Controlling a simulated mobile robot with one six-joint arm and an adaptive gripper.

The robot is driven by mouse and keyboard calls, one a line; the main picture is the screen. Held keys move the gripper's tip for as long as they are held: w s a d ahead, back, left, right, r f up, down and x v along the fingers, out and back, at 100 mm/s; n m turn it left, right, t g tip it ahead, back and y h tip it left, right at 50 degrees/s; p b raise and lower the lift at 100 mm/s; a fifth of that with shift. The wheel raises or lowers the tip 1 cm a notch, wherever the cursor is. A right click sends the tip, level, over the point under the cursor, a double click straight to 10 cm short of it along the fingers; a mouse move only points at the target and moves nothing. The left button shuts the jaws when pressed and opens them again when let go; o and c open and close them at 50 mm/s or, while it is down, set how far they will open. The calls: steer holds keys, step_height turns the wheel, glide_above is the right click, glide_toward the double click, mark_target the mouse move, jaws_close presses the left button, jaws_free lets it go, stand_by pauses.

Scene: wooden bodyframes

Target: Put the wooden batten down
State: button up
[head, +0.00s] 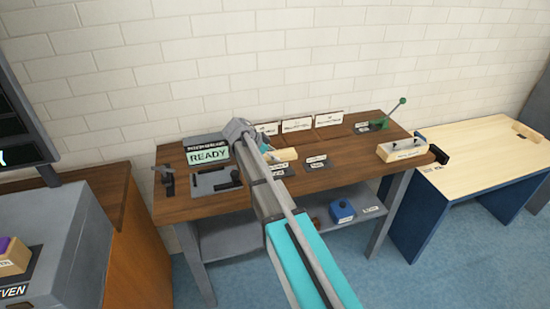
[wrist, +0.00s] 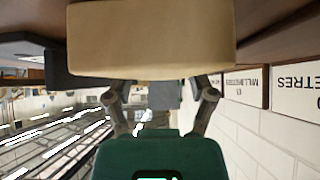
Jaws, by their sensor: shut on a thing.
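The wooden batten (wrist: 150,38), a pale block, spans the top of the wrist view. My gripper (wrist: 160,84) is shut on it, with one finger towards each side. In the head view my arm reaches over the dark brown workbench (head: 215,205), and the pale batten (head: 284,155) shows at the arm's far end, just above the bench top. My arm hides part of the bench there. I cannot tell whether the batten touches the bench.
White label cards (head: 297,125) stand along the bench's back. A READY display (head: 208,155) is at left, a green-handled tool (head: 385,118) at back right, and a pale block (head: 402,149) at front right. A lighter table (head: 480,155) stands to the right.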

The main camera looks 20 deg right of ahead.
steer(key=c, duration=0.4)
steer(key=shift+r, duration=0.2)
step_height(320, 180, up, 2)
steer(key=p, duration=0.2)
steer(key=shift+r+p, duration=0.1)
steer(key=shift+p, duration=0.2)
steer(key=s+r+p, duration=1)
steer(key=s, duration=0.4)
steer(key=shift+a+r, duration=0.2)
steer(key=shift+a, duration=0.25)
